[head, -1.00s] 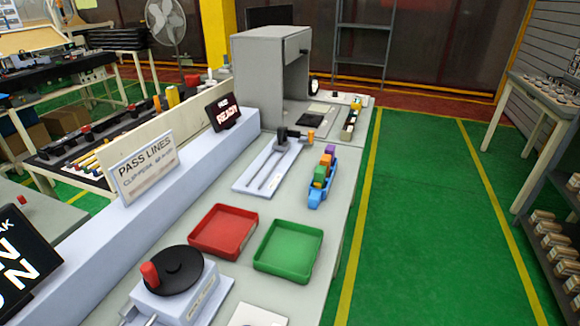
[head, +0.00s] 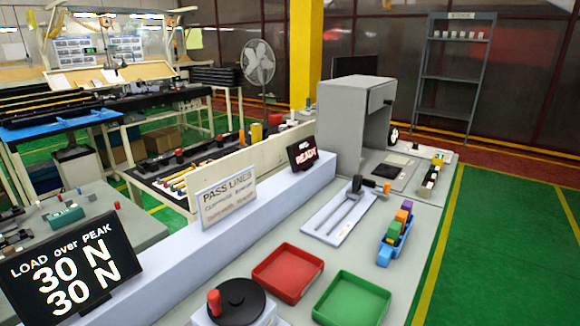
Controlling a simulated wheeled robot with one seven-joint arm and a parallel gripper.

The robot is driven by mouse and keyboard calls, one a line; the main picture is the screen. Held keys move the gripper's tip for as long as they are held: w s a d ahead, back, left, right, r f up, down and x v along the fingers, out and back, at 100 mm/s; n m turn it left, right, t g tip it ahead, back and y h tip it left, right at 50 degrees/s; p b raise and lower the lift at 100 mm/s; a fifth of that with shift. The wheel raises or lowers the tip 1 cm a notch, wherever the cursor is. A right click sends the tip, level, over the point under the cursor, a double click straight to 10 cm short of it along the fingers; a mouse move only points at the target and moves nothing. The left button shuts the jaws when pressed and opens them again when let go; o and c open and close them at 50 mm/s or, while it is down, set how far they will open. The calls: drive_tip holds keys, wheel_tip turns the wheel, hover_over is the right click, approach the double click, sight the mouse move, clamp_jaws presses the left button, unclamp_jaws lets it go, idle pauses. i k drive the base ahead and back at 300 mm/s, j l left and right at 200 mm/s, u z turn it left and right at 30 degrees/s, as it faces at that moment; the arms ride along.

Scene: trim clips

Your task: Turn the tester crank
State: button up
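The tester crank is a black round disc (head: 243,300) with an upright red knob (head: 214,302) at its left edge. It sits on a pale housing at the bottom of the head view, and the housing's lower part is cut off by the frame. A black display (head: 72,268) at the lower left reads "LOAD over PEAK", 30 N and 30 N. A small screen (head: 302,152) behind reads "READY". My gripper is not in view, and nothing touches the crank.
A red tray (head: 288,273) and a green tray (head: 352,302) lie right of the crank. Behind are a rail fixture (head: 340,214), a blue holder with coloured blocks (head: 393,240) and a grey box machine (head: 352,122). A "PASS LINES" sign (head: 226,202) stands on the ledge. Green floor at right is clear.

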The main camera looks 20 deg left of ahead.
sight(237, 302)
drive_tip(key=k+u, duration=0.15)
drive_tip(key=u, duration=0.25)
drive_tip(key=k+u, duration=0.2)
drive_tip(key=u, duration=0.2)
drive_tip(key=k+u, duration=0.15)
drive_tip(key=u, duration=0.25)
